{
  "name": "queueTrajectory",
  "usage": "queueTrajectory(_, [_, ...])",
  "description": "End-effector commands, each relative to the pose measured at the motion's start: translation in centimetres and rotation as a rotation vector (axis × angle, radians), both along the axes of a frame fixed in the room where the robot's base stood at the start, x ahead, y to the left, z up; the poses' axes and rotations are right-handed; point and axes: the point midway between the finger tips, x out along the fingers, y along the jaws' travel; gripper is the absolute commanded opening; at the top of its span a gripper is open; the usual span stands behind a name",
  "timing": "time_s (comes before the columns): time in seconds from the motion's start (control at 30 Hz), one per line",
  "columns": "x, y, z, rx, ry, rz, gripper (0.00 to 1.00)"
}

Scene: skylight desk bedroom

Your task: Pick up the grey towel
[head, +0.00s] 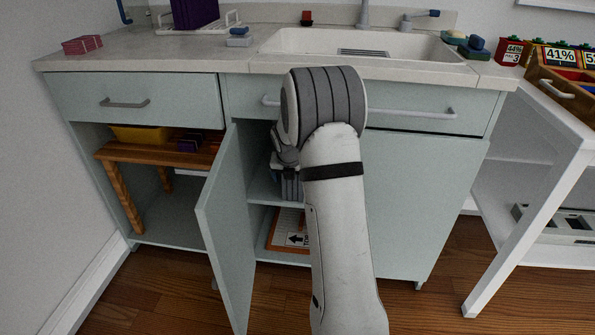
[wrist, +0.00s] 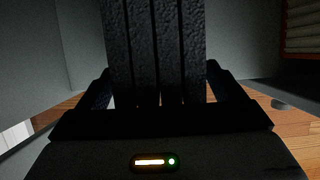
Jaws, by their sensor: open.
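A dark grey, textured thing with vertical folds, seemingly the grey towel (wrist: 143,45), stands upright in the wrist view. It lies between the two fingers of my gripper (wrist: 157,72), which is open, one finger on each side. I cannot tell whether the fingers touch it. In the head view, a small grey ribbed part of the towel (head: 291,187) shows inside the open cabinet, beside my arm. My arm hides most of it and most of the gripper there.
The cabinet door (head: 226,225) stands open to the left of my arm. A shelf (head: 262,190) is inside, with an orange-edged sign board (head: 285,243) below. A wooden stand (head: 122,185) fills the left bay. The sink (head: 330,42) and counter (head: 200,50) are above.

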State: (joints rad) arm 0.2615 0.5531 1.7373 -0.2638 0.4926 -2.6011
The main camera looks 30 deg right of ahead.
Motion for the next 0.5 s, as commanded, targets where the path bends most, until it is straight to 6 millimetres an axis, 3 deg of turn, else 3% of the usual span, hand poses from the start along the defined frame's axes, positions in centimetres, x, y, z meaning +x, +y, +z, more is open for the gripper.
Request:
queueTrajectory(0.27, [0.15,-0.15,-0.36,-0.001,-0.001,0.0,0.89])
queueTrajectory(0.5, [0.12,-0.16,-0.35,0.0,-0.001,-0.001,0.71])
